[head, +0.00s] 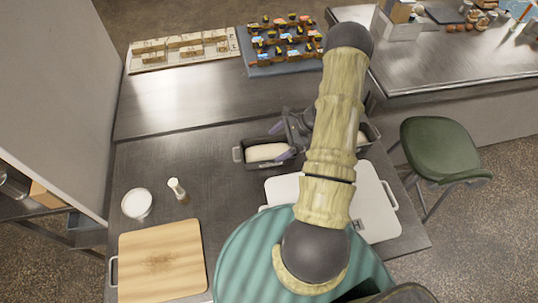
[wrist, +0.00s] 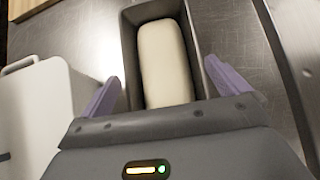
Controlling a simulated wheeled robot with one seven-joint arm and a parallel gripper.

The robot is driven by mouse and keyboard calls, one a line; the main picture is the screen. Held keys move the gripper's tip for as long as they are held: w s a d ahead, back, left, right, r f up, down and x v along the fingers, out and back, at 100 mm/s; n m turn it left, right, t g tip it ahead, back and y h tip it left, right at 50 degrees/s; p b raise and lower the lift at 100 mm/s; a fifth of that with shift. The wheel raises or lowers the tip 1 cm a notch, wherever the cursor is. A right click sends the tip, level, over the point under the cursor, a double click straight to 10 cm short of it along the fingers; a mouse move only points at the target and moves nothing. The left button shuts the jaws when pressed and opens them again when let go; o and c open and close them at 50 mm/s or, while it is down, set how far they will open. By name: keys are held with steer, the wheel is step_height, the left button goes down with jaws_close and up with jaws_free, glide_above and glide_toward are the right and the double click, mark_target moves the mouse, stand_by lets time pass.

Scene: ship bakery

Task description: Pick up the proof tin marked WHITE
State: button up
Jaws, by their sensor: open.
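A dark oblong proof tin (head: 262,166) with a pale dough block (head: 266,152) stands near the back of the steel table. A second dark tin with pale dough (head: 364,136) shows to its right, partly hidden behind my arm. No WHITE marking is readable on either. My gripper (head: 282,141) is open at the right end of the left tin. In the wrist view, the purple fingers (wrist: 162,70) are on either side of the near end of a tin (wrist: 131,52) holding dough (wrist: 168,60). I cannot tell whether they touch its walls.
A white handled case (head: 375,215) lies in front of the tins, partly under my arm. A wooden board (head: 160,258), white bowl (head: 137,203) and shaker (head: 178,190) are at left. Behind stand a tray of blocks (head: 135,64) and a blue-grey tray (head: 262,68). A green stool (head: 440,145) stands right.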

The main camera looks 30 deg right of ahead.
mark_target(261, 154)
steer(key=p+x, duration=0.2)
steer(key=x, duration=0.1)
steer(key=shift+w+a+f+p, duration=0.15)
steer(key=shift+f+p, duration=0.05)
steer(key=shift+p, duration=0.1)
steer(key=shift+w+a+f, duration=0.15)
steer(key=shift+a+f, duration=0.2)
steer(key=shift+f, duration=0.2)
steer(key=shift+w, duration=0.1)
steer(key=c, duration=1.3)
steer(key=shift+o, duration=0.2)
steer(key=shift+r, duration=0.15)
step_height(261, 154, up, 10)
steer(key=b, duration=0.3)
